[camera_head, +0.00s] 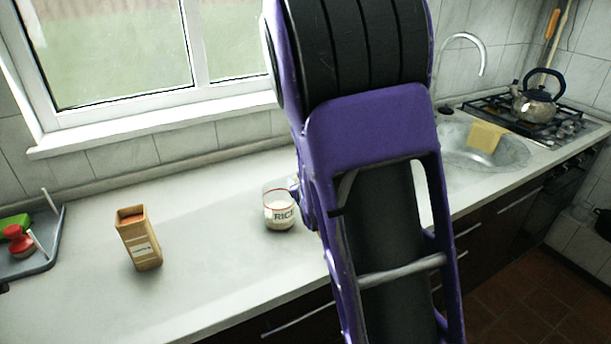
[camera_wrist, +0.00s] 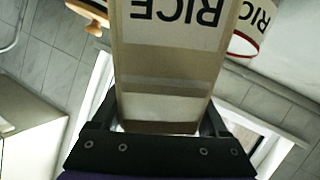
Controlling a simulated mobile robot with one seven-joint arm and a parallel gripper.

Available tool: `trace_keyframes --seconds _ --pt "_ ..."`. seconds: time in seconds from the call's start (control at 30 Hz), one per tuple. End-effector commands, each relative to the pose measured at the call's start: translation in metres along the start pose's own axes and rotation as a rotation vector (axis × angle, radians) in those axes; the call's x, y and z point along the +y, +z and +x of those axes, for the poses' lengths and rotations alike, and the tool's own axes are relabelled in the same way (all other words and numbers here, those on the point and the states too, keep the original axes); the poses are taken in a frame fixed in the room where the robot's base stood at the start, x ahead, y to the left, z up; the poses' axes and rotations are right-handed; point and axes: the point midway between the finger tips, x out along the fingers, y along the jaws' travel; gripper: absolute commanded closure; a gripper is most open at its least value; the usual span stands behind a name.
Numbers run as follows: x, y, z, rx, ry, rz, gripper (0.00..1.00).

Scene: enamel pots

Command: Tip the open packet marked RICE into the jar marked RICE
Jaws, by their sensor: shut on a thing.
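The packet marked RICE (camera_wrist: 170,60) fills the middle of the wrist view, its lettering upside down in the picture. My gripper (camera_wrist: 160,112) is shut on it, one finger on each side. The packet's mouth is out of view. The jar marked RICE (camera_wrist: 262,22) shows at the upper right of the wrist view, with a red rim, close beside the packet in the picture. In the head view the glass jar (camera_head: 279,212) stands upright on the counter with whitish contents in it. My arm hides the gripper and held packet there.
A brown open packet (camera_head: 139,240) with a small label stands on the counter left of the jar. A grey tray (camera_head: 40,250) with red and green items is at far left. A sink (camera_head: 490,150), yellow cloth (camera_head: 487,137) and kettle (camera_head: 537,104) are right. Counter between packet and jar is clear.

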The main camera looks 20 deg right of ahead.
Motion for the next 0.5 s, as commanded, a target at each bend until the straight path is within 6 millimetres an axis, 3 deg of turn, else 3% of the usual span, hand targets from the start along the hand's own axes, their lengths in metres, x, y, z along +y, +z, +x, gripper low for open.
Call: trace_keyframes --seconds 0.5 --pt "-0.0018 -0.0037 0.0024 -0.025 0.001 -0.027 1.00"
